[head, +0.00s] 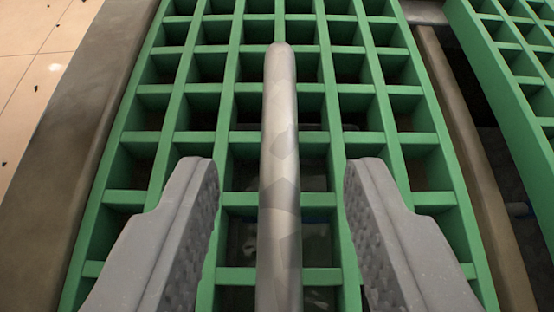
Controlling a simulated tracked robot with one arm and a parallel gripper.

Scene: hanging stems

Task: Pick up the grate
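The green grate (226,120) fills the middle of the head view, a lattice of square openings. My gripper (281,168) is open over it, with one grey finger on each side. A mottled grey rod (279,150) with a rounded end runs up the picture between the fingers, with space on both sides. I cannot tell whether the rod touches the grate or what it is fixed to. Neither finger visibly grips the rod or a grate bar. The rod and fingers hide parts of the grate.
A brown ledge (88,110) runs along the left, with pale tiled floor (40,60) beyond. A brown beam (478,175) and a dark gap lie at the right. A second green grate (492,80) is at the upper right. Dark space shows below the openings.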

